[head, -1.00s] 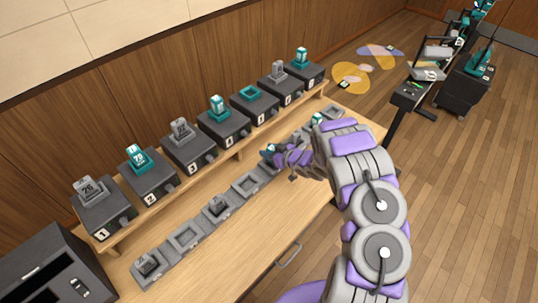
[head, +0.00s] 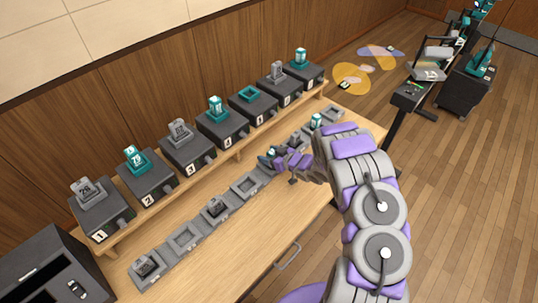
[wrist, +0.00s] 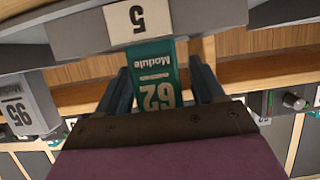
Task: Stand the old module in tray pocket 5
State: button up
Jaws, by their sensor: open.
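The teal module (wrist: 158,78) stands in the tray pocket whose plate (wrist: 95,30) is labelled 5, as the wrist view shows upside down. Its own lettering is inverted too. My gripper (wrist: 163,88) is open, with one finger on each side of the module; I cannot tell whether either finger touches it. In the head view my gripper (head: 278,158) is low over the tray row and hides most of pocket 5. Only a little teal shows there. How deep the module sits is hard to see.
Numbered fader boxes line the shelf behind; box 5 (head: 252,106) has an empty teal frame. A grey module (wrist: 22,108) is beside my gripper in the wrist view. Pocket 4 (head: 247,186) is empty. A teal module (head: 316,121) stands farther along the row. The front tabletop (head: 235,258) is clear.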

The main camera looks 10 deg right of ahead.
jog(key=p+v, duration=0.2)
jog(key=v, duration=1)
jog(key=w+d+r+m+g+h, duration=0.1)
jog(key=d+r+m+h, duration=0.1)
jog(key=d+r+h, duration=0.8)
jog(key=s+d+r+m+g+h, duration=0.2)
jog(key=s+d+r+m+g, duration=0.15)
jog(key=s+r, duration=0.5)
jog(key=s+a+r+g+y, duration=0.1)
jog(key=s+a, duration=0.5)
jog(key=s, duration=0.6)
jog(key=s+a+r+m+g+y, duration=0.1)
jog(key=s+a+r+g, duration=0.3)
jog(key=s+a, duration=0.3)
jog(key=s+a+r+g+y, duration=0.2)
jog(key=s+a, duration=0.5)
jog(key=s, duration=1)
notch_tip(320, 180, up, 3)
jog(key=shift+s+f+m+g, duration=0.2)
jog(key=shift+m+g, duration=0.15)
jog(key=shift+g, duration=0.2)
jog(key=shift+f, duration=0.1)
